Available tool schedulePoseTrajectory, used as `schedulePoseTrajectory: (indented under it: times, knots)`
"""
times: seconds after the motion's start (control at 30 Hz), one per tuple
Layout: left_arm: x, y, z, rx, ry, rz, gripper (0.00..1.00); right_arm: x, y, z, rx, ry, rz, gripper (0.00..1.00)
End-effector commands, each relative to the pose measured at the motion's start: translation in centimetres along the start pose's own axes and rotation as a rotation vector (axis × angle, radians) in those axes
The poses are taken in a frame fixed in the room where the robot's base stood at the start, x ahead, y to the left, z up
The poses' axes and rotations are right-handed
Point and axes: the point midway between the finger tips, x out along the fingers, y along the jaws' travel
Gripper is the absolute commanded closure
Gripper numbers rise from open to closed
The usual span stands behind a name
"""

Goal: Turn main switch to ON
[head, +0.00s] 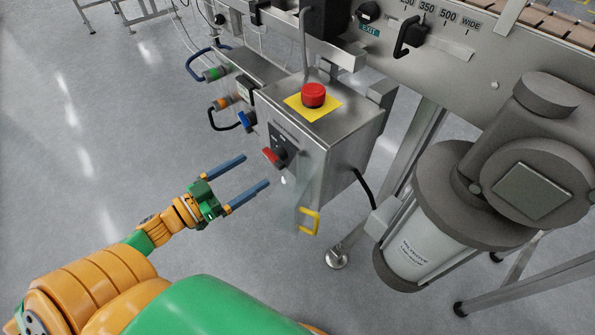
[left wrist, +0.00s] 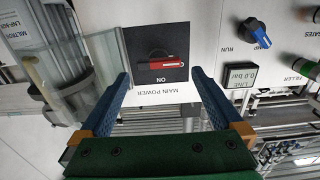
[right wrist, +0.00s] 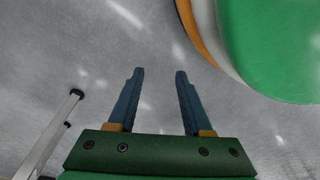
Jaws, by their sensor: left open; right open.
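The main switch (head: 274,156) is a red handle on a black plate on the side of a steel control box. My right gripper (right wrist: 160,72) is open and empty over bare floor.
A red emergency button (head: 313,94) on a yellow plate tops the control box (head: 340,130). A blue selector knob (left wrist: 256,31) is beside the switch. A clear panel with a yellow handle (head: 310,220) sticks out at the box's near side. A large motor (head: 440,200) stands right.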

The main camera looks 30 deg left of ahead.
Motion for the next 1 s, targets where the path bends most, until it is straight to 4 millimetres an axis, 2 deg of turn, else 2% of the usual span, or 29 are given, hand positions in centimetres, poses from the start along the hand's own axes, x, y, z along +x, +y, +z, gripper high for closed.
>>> schedulePoseTrajectory:
  times: [0.13,0.33,0.43,0.63,0.67,0.9,1.0]
  knots:
    - [2.6,0.2,-0.4,0.003,0.012,0.011,0.0,-0.3,-0.2,-1.0,0.002,0.009,-0.004,0.5]
    - [6.1,0.2,-0.4,0.002,0.008,0.009,0.0,-1.7,-0.2,-3.0,0.007,0.026,-0.005,0.5]
    - [6.9,0.2,-0.4,0.001,0.006,0.007,0.0,-2.2,-0.2,-3.4,0.008,0.029,-0.006,0.5]
    - [7.0,0.2,-0.5,-0.001,0.004,0.005,0.0,-2.4,-0.2,-3.5,0.008,0.027,-0.006,0.5]
    - [7.0,0.2,-0.5,-0.001,0.004,0.005,0.03,-2.3,-0.2,-3.5,0.008,0.027,-0.006,0.5]
    - [6.9,0.2,-0.4,-0.001,0.003,0.005,0.68,-2.3,-0.2,-3.5,0.008,0.028,-0.006,0.5]
    - [6.9,0.2,-0.4,0.001,0.003,0.005,0.68,-2.3,-0.2,-3.5,0.008,0.028,-0.005,0.5]
